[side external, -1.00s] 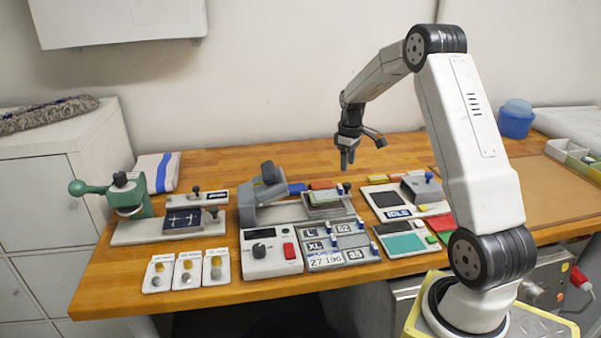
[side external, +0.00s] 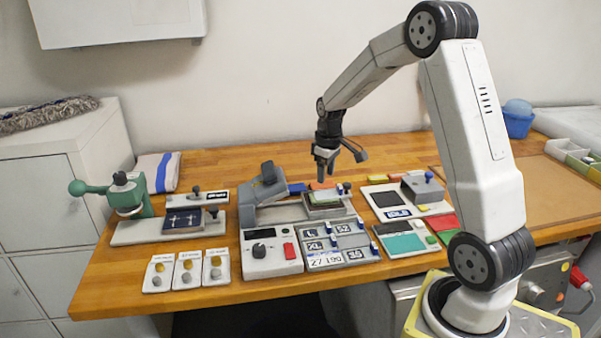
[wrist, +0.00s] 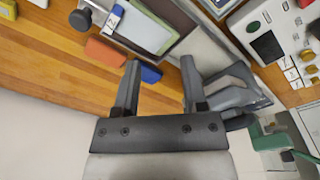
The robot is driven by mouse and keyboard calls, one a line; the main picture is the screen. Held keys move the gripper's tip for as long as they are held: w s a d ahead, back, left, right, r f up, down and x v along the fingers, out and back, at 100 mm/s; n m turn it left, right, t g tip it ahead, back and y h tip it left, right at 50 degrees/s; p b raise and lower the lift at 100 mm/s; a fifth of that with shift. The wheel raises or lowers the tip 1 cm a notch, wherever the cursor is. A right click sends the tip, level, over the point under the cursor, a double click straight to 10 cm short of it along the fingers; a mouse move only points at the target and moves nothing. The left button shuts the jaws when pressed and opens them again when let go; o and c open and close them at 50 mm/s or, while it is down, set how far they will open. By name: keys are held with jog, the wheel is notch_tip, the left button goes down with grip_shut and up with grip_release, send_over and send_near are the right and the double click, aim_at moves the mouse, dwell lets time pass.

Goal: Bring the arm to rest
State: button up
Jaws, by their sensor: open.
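My gripper (side external: 326,168) hangs from the bent arm, pointing down above the back of the workbench in the side view. Its two fingers are apart with nothing between them; the wrist view also shows the gripper (wrist: 160,65) open and empty. In the side view it appears just above the grey press (side external: 247,208) and its pale-topped plate (side external: 325,198). In the wrist view the plate (wrist: 148,30) and a blue block (wrist: 150,74) lie beyond the fingertips. I see no contact with anything.
The wooden bench (side external: 225,158) holds a green hand press (side external: 143,205) at left, a control box (side external: 270,265), size-label plates (side external: 330,258) and colored pads (side external: 403,243). A blue container (side external: 517,122) stands at the back right. The air above the bench is mostly free.

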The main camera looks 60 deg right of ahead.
jog(key=s+a+f+t, duration=0.1)
jog(key=s+a, duration=0.4)
jog(key=a, duration=0.6)
jog(key=s+a+f+t, duration=0.1)
jog(key=s+a, duration=0.5)
jog(key=a, duration=0.6)
jog(key=shift+s, duration=0.2)
